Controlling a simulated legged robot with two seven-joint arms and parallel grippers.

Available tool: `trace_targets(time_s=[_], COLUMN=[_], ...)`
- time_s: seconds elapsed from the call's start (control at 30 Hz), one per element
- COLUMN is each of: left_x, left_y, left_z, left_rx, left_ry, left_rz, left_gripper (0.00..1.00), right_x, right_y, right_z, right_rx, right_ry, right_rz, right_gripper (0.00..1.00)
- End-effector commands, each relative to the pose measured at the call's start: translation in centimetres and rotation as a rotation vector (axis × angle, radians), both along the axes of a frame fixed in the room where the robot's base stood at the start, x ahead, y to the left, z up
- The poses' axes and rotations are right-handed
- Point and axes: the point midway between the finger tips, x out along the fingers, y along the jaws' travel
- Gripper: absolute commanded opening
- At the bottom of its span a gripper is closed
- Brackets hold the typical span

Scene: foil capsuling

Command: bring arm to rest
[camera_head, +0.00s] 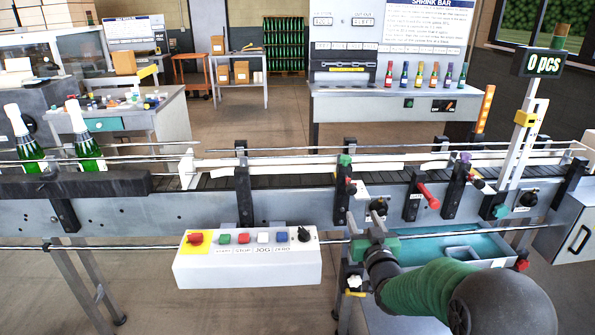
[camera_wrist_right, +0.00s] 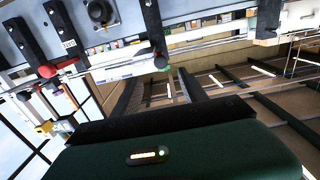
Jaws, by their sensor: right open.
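My right arm comes in from the lower right of the head view, with a green sleeve. Its right gripper (camera_head: 375,228) is in front of the conveyor (camera_head: 300,200), right of the white control box (camera_head: 248,264). The gripper is open and I see nothing held in it. The fingertips are small and hard to separate from the conveyor fittings behind them. In the right wrist view, a dark green housing (camera_wrist_right: 180,150) fills the bottom, and the conveyor side with its knobs (camera_wrist_right: 100,12) shows tilted at the top left. My left gripper is not in view.
Two green bottles with white foil tops (camera_head: 24,140) stand at the conveyor's left end. A teal tray (camera_head: 480,248) is beside my right arm. A counter display (camera_head: 537,63) reads 0 pcs. A shrink bar bench (camera_head: 395,104) with colored bottles stands behind. Open floor (camera_head: 150,300) lies at the lower left.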

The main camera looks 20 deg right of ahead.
Motion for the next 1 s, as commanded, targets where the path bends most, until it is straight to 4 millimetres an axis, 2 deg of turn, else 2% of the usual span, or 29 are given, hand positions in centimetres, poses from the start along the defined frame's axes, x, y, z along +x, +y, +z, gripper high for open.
trace_targets(time_s=[0.07, 0.17, 0.27, 0.3, 0.37, 0.4, 0.5, 0.57, 0.63, 0.7, 1.0], left_x=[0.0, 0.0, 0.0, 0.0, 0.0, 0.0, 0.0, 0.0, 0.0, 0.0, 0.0], left_y=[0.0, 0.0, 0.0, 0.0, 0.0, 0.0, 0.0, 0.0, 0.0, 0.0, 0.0], left_z=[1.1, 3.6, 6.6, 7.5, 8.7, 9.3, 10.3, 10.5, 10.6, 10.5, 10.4], left_rx=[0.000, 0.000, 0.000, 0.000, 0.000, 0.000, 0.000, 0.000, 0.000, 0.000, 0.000], left_ry=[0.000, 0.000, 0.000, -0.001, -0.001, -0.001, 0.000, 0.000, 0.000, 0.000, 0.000], left_rz=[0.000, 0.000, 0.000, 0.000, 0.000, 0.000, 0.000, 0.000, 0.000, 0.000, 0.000], left_gripper=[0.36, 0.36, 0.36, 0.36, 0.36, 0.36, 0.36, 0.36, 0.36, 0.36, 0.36], right_x=[-0.4, -2.9, -9.2, -12.4, -17.1, -20.1, -26.0, -28.3, -29.8, -30.3, -30.2], right_y=[1.2, 4.7, 9.3, 10.8, 12.7, 13.7, 15.2, 15.7, 16.0, 16.0, 16.0], right_z=[0.0, -1.6, -4.4, -5.5, -6.7, -7.2, -8.0, -8.3, -8.5, -8.7, -8.8], right_rx=[0.010, 0.044, 0.083, 0.097, 0.111, 0.120, 0.132, 0.135, 0.138, 0.139, 0.139], right_ry=[0.060, 0.276, 0.603, 0.731, 0.901, 1.001, 1.190, 1.261, 1.308, 1.325, 1.323], right_rz=[0.014, 0.052, 0.102, 0.118, 0.139, 0.151, 0.171, 0.179, 0.183, 0.183, 0.183], right_gripper=[0.51, 0.51, 0.51, 0.51, 0.51, 0.51, 0.51, 0.51, 0.51, 0.51, 0.51])
